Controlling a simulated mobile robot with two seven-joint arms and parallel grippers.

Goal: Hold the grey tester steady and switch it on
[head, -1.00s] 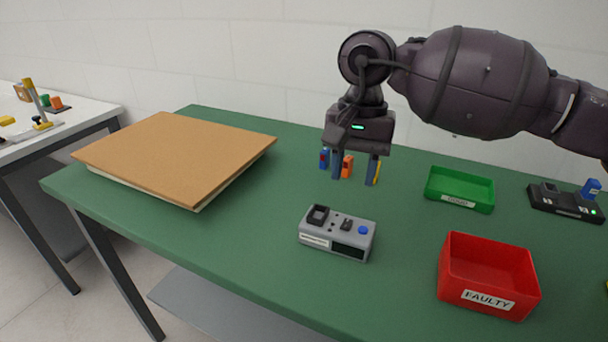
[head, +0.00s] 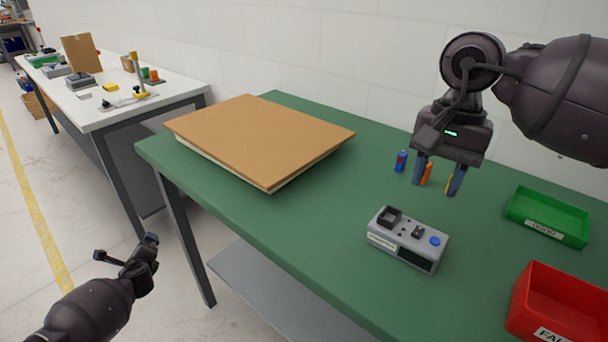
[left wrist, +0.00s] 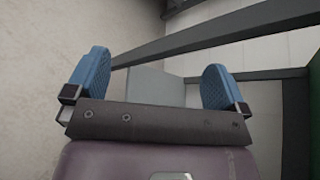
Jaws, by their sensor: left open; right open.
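The grey tester (head: 380,237) lies on the green table, near its front edge. Its top has a black square socket (head: 389,216), a small dark switch (head: 417,232) and a blue button (head: 435,241). My right gripper (head: 436,187) is open above the table, behind the tester and apart from it, fingers pointing down. My left arm shows at the lower left of the head view, away from the table. My left gripper (left wrist: 155,80) is open and empty in the left wrist view, over floor and table frame.
A blue cell (head: 401,160), an orange cell (head: 427,173) and something yellow stand by my right fingers. A brown board (head: 262,138) covers the table's left part. A green tray (head: 547,216) and a red bin (head: 560,300) are at right. A white bench (head: 110,118) stands at left.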

